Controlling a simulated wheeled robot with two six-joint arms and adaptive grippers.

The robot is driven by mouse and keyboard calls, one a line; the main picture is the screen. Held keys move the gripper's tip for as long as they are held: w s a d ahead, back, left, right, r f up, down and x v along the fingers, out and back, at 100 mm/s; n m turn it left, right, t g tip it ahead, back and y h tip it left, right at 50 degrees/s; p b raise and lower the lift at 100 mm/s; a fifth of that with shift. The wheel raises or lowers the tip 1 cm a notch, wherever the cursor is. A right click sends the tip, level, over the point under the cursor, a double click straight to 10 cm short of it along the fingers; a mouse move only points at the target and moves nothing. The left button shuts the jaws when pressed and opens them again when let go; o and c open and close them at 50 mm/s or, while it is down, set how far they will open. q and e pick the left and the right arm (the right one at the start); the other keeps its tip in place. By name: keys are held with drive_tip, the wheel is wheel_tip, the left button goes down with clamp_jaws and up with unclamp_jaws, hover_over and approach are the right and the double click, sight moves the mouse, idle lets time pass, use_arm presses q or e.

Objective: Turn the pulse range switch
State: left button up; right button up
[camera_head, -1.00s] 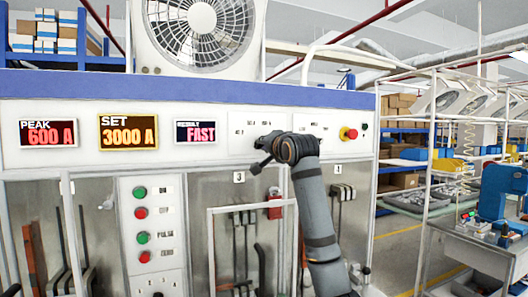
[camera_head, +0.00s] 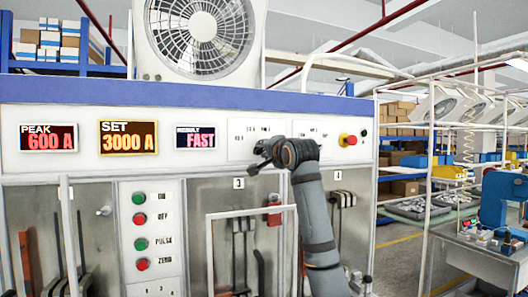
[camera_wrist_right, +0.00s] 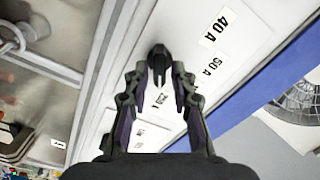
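A black switch knob (camera_wrist_right: 158,62) on a white panel shows in the right wrist view, with printed labels such as 40 A and 50 A beside it. I take it to be the pulse range switch. My right gripper (camera_wrist_right: 160,78) has its two fingers apart, one on each side of the knob near the tips; I cannot tell whether they touch it. In the head view the right gripper (camera_head: 261,158) is at the white labelled panel (camera_head: 238,126) and hides the knob. My left gripper is not in view.
A red emergency button (camera_head: 348,140) sits right of the gripper. Displays read PEAK 600 A (camera_head: 48,137), SET 3000 A (camera_head: 127,137) and RESULT FAST (camera_head: 195,137). Green and red push buttons (camera_head: 140,219) are lower left. A pale frame (camera_head: 208,250) stands in front of the cabinet.

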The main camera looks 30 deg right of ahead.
drive_tip(key=shift+o, duration=0.4)
drive_tip(key=v, duration=1.2)
drive_tip(key=shift+s+f, duration=0.1)
drive_tip(key=shift+f, duration=0.05)
